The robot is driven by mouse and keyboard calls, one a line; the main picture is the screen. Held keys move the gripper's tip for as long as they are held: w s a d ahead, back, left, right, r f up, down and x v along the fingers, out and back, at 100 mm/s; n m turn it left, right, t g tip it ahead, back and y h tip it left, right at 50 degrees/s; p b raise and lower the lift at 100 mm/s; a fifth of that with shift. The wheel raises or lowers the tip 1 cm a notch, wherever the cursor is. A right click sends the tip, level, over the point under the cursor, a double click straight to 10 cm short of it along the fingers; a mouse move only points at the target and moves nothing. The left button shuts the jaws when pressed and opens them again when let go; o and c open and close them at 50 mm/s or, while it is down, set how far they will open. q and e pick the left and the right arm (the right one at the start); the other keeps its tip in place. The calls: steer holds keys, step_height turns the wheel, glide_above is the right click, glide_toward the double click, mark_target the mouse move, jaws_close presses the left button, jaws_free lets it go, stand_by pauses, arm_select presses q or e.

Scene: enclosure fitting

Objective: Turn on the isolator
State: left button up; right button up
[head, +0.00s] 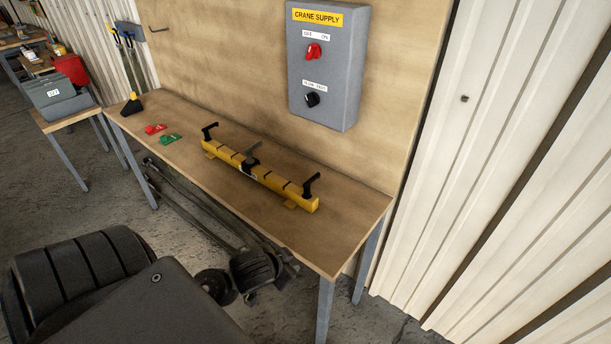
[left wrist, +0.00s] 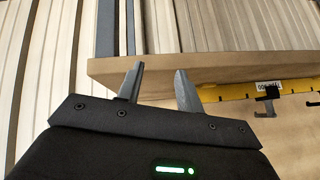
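A grey enclosure (head: 330,88) with a yellow CRANE SUPPLY label is mounted on the wooden back board. It carries a red rotary handle (head: 313,51) above a black knob (head: 312,99). The red handle stands roughly upright; its small label is too blurred to tell its setting. My left gripper (head: 286,262) is low in front of the bench's front edge, well below and apart from the enclosure. In the left wrist view its two fingers (left wrist: 160,70) are spread with nothing between them. My right gripper is not in view.
A yellow bar with black clamp handles (head: 262,176) lies on the wooden bench (head: 345,222). Red (head: 155,129) and green (head: 169,139) pieces and a yellow-black item (head: 131,104) sit further left. The bench's front edge lies between my left gripper and the enclosure.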

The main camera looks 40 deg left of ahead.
arm_select(q)
steer(key=w+a+r+t, duration=0.3)
steer(key=w+a+r, duration=0.2)
steer(key=w+r, duration=0.3)
steer(key=m+t+h, duration=0.1)
steer(key=m+t, duration=0.1)
steer(key=t, duration=0.5)
glide_toward(309, 51)
steer(key=w+p, duration=0.3)
steer(key=w, duration=0.4)
steer(key=shift+w+a+p, duration=0.15)
steer(key=shift+w+p, duration=0.2)
steer(key=shift+w+f, duration=0.15)
steer(key=shift+w, duration=0.4)
